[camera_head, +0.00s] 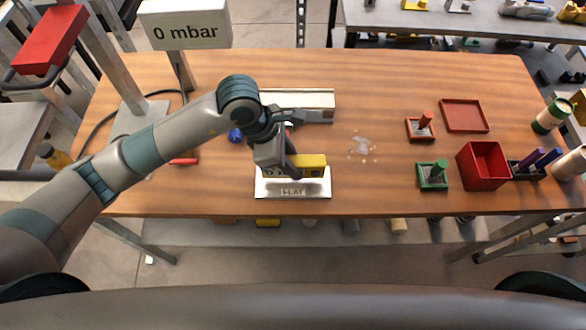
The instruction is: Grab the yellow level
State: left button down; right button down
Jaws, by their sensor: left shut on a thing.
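The yellow level (311,161) is a short yellow bar above a white plate with dark lettering (292,190) near the front middle of the wooden table. My left gripper (291,160) reaches in from the left and is shut on the level. My right gripper is not in view.
A pale rail-like block (300,98) lies behind the gripper. A clear splash or shards (361,147) lie right of it. A red box (482,166), green block (432,177) and red tray (465,115) stand at right. A gauge sign (185,25) stands back left.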

pick_arm(q)
jog(key=s+d+r+b, duration=0.4)
jog(key=s+d+r, duration=0.3)
jog(key=s+r, duration=0.1)
jog(key=shift+s, duration=0.65)
jog(key=shift+w+f, duration=0.1)
jog(key=shift+w, duration=0.05)
